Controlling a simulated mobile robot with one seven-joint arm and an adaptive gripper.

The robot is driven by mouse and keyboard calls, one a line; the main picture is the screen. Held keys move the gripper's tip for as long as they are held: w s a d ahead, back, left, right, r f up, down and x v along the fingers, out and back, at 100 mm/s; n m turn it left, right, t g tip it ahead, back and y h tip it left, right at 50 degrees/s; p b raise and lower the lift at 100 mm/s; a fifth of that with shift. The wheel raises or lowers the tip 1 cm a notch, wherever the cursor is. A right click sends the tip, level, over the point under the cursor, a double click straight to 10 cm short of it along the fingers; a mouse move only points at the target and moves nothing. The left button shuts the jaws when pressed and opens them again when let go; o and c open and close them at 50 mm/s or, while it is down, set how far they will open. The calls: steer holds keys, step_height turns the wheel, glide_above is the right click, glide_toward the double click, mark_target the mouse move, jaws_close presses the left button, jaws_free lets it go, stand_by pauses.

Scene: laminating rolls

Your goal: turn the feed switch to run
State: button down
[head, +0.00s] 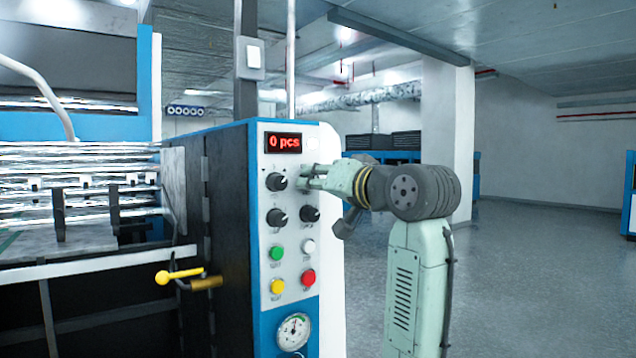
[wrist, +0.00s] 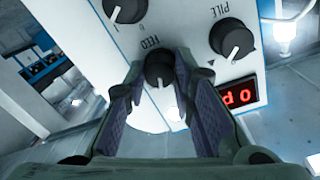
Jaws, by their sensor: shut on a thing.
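The feed switch (wrist: 159,66) is a round black knob on the white control panel (head: 292,247), under an upside-down FEED label in the wrist view. My gripper (head: 304,178) reaches the panel from the right, and its two fingers are closed on either side of the knob. A short white mark shows on the knob's near edge, pointing toward the bottom of the wrist view. The position words around the knob are hidden by the fingers, so I cannot read its setting. In the head view the gripper hides the knob.
Two more black knobs, coloured buttons and a gauge (head: 293,332) are lower on the panel. A yellow-ended lever (head: 180,275) sticks out at left. The floor at right is clear.

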steer(key=shift+r+m+g, duration=0.1)
steer(key=shift+m+g, duration=0.2)
steer(key=shift+m, duration=3.8)
steer(key=c, duration=1.3)
jaws_free()
steer(key=shift+c, duration=0.2)
steer(key=v, duration=1.2)
steer(key=shift+d, duration=0.15)
